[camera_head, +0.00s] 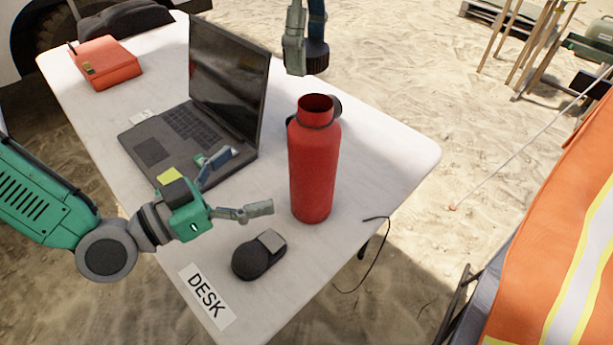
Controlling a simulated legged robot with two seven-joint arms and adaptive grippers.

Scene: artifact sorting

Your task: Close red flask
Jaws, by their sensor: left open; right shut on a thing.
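The red flask (314,175) stands upright on the white desk, right of the laptop. Its mouth is open at the top, and a dark band runs round its neck. My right gripper (303,44) is at the top edge of the head view, above and behind the flask and apart from it. It is shut on a dark ribbed cap (317,60); the rest of that arm is out of view. My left gripper (240,184) is open and empty, left of the flask, with its fingers spread towards it but not touching.
A black laptop (228,75) stands open behind my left gripper. A black mouse (258,256) lies in front of the flask, near a DESK label (207,296). A red box (106,63) sits at the far left. The desk (395,160) is clear right of the flask. Orange fabric (555,235) is at right.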

